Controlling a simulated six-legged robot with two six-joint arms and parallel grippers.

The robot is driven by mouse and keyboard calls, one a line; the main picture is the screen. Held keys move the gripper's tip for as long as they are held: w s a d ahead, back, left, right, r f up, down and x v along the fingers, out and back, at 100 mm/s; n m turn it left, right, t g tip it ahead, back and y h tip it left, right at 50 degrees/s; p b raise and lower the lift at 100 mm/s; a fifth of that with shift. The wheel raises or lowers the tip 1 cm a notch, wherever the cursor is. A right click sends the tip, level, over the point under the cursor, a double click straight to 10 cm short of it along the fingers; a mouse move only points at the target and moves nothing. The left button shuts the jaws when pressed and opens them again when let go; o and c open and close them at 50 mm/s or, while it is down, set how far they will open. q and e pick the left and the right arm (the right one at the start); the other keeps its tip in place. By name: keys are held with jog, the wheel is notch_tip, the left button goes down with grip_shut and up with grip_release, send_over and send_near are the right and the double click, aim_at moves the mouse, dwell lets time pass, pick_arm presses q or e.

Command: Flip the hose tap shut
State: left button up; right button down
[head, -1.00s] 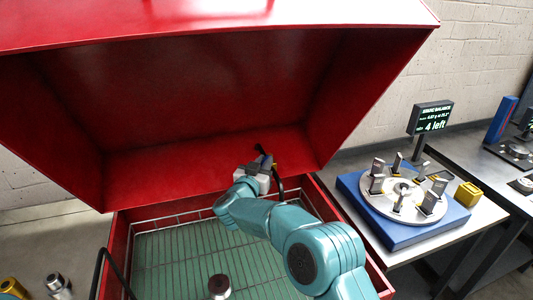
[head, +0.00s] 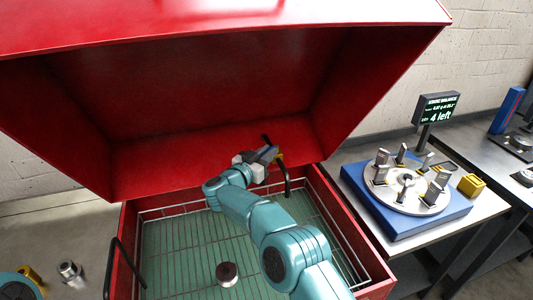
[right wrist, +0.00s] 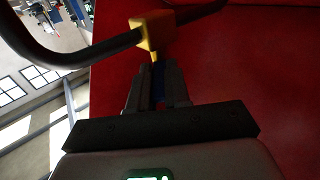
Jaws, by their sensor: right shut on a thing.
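The hose tap is a small yellow block on a black hose, seen in the right wrist view (right wrist: 153,32) just beyond my fingertips. Its dark blue lever (right wrist: 158,78) lies between my right gripper's fingers (right wrist: 158,88), which are shut on it. The lever points back from the block toward my palm, mostly hidden by the fingers. In the head view my right gripper (head: 268,155) is near the back right of the red washer, and the tap there is small and partly covered. A teal part of my left arm shows at the bottom left; my left gripper is out of view.
The red washer's lid (head: 210,90) stands open above the basin. A wire basket (head: 180,245) in it holds a dark round part (head: 227,273). To the right, a blue balancing stand (head: 385,222) carries a disc with several upright pieces, beside a screen (head: 437,108) reading "4 left".

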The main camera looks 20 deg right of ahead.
jog(key=c, duration=1.1)
grip_release()
jog(key=shift+r, duration=0.25)
jog(key=shift+f, duration=0.1)
jog(key=b+v, duration=0.4)
jog(key=v, duration=1.2)
jog(key=shift+s+a+b, duration=0.1)
jog(key=shift+a+b, duration=0.05)
jog(key=shift+b, duration=0.2)
